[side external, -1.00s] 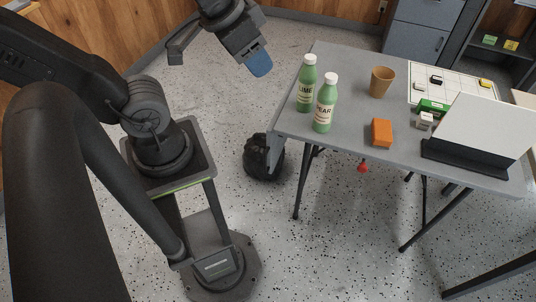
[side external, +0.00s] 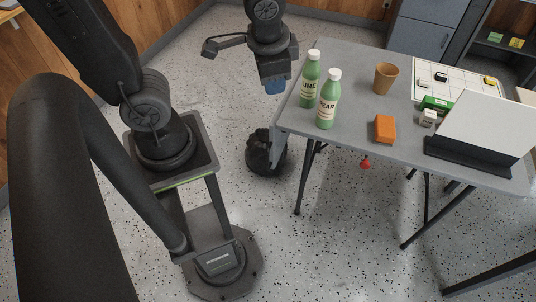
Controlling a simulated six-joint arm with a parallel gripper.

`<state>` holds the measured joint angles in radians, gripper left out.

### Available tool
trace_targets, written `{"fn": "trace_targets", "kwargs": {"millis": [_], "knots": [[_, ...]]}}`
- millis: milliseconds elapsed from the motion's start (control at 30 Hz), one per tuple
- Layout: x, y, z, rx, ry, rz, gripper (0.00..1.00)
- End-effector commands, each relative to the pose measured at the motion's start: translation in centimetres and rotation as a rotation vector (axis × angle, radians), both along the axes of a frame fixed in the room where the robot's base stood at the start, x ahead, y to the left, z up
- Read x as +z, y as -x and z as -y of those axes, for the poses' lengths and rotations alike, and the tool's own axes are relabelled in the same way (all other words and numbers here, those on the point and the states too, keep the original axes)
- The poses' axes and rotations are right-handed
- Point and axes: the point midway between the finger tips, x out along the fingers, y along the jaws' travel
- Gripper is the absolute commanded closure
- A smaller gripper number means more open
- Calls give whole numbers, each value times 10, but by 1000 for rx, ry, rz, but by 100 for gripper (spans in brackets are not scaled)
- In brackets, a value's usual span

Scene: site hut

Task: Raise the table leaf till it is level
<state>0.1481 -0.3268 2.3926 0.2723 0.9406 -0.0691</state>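The grey table (side external: 350,118) stands to the right of my arm. Its leaf (side external: 279,150) hangs down from the left edge and shows as a narrow, steep grey strip. My gripper (side external: 275,87) has blue fingertips and points down, just beyond and to the left of the table's left edge. It appears apart from the leaf. The blue fingertips overlap in this view, so the gap between them cannot be seen. The leaf's far face and any support under it are hidden.
Two green bottles (side external: 310,82) (side external: 327,103) stand near the leaf edge. A brown cup (side external: 385,79), an orange block (side external: 385,129) and a white panel (side external: 487,126) are also on the table. A black bag (side external: 262,153) is on the floor beside the leaf. A red knob (side external: 365,163) hangs below the table.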

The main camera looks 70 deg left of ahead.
Motion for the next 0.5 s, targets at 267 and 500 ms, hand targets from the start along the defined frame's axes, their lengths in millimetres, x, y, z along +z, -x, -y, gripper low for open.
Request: {"fn": "trace_targets", "kwargs": {"millis": [267, 500], "knots": [[-76, -22, 1, -233, -291, -276, 64], [-146, -32, 2, -473, -547, -456, 64]]}}
